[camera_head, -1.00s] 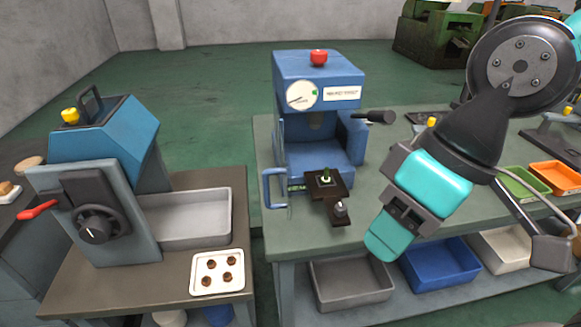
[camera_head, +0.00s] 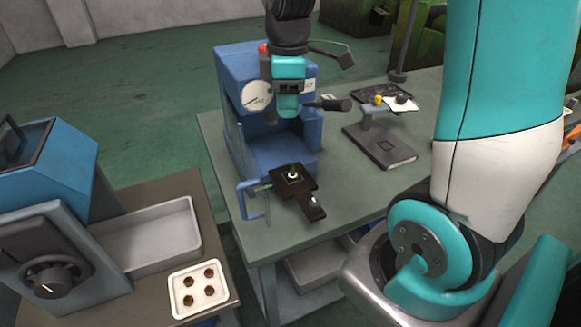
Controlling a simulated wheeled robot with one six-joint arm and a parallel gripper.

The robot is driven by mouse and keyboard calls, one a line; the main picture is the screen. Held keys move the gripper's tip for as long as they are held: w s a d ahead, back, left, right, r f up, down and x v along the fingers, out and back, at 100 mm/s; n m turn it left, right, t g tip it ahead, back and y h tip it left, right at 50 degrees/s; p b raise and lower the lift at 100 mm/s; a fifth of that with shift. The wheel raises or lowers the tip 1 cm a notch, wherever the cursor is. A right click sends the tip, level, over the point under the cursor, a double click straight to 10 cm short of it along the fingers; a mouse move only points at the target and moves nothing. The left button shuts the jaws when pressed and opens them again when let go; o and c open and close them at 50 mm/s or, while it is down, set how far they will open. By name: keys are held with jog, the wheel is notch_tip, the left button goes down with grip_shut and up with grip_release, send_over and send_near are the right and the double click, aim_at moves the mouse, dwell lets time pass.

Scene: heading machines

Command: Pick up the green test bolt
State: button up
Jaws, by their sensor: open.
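The green test bolt (camera_head: 292,174) stands upright on a dark fixture plate (camera_head: 301,193) at the foot of the blue press (camera_head: 238,80). It is small and only its green top shows clearly. My gripper (camera_head: 287,112) hangs in front of the press, above the bolt and a little to its left. Its teal body points down; the fingers are small and hard to make out. It is open, and nothing shows between the fingers. The gripper hides part of the press front; the bolt is in plain view.
The press has a round gauge (camera_head: 256,96) and a dark side handle (camera_head: 333,105). A blue clamp frame (camera_head: 252,200) stands left of the fixture. A white tray (camera_head: 177,308) with several brown pieces lies front left. A dark stand (camera_head: 380,148) is right of the press. Bare bench lies between.

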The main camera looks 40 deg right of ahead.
jog(key=p, duration=0.1)
send_near(292, 164)
jog(key=f, duration=0.5)
jog(key=shift+w+f, duration=0.15)
jog(key=shift+w, duration=0.15)
jog(key=shift+s+a+f+p, duration=0.1)
jog(key=shift+f+p, duration=0.4)
jog(key=shift+f, duration=0.9)
jog(key=shift+s+f+p, duration=0.1)
jog(key=shift+f+p, duration=0.35)
jog(key=shift+f, duration=1)
grip_shut()
